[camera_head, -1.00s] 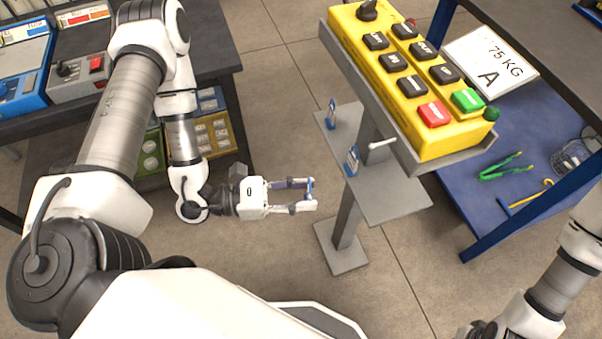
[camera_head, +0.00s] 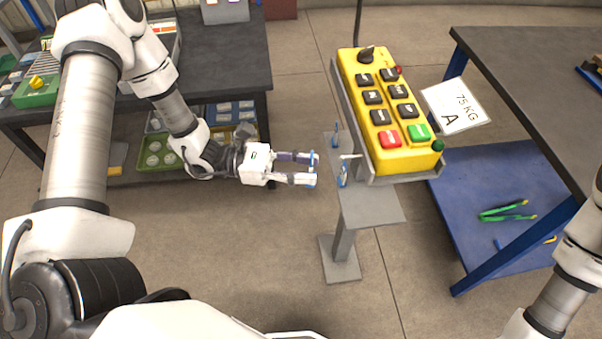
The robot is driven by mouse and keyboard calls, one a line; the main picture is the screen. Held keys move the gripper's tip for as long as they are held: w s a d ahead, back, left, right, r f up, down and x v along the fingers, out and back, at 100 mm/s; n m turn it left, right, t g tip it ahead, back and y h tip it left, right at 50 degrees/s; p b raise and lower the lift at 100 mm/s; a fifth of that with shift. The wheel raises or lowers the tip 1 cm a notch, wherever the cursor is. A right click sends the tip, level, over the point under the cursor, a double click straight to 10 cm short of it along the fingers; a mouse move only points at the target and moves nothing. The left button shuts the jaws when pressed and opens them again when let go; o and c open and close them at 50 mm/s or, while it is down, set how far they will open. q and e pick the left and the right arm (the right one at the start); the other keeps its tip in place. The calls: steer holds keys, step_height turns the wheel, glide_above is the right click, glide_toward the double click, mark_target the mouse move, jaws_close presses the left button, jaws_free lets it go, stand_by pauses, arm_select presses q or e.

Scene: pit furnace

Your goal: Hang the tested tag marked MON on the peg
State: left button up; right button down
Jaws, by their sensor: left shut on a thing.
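My left gripper (camera_head: 312,170) is shut on a small blue-edged tag (camera_head: 313,181), seen almost edge-on between the fingertips. Its marking cannot be read. The tag is just left of the grey stand's plate (camera_head: 373,211), apart from it. A short pale peg (camera_head: 350,157) sticks out at the plate, right of the gripper. Two blue tags hang at the plate's left edge, a far one (camera_head: 336,135) and a near one (camera_head: 343,176); their lettering is too small to read. My right gripper is out of view; only part of that arm shows at lower right.
A dark workbench (camera_head: 195,60) is at left, a blue-shelved table (camera_head: 480,185) at right. The floor in front is clear.

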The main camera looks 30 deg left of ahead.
arm_select(q)
steer(key=shift+w+d+f, duration=0.15)
steer(key=shift+d, duration=0.2)
steer(key=w+d+f+b, duration=0.1)
steer(key=w+d+b, duration=0.3)
steer(key=d, duration=0.1)
steer(key=shift+d, duration=0.4)
stand_by(0.5)
steer(key=o, duration=1)
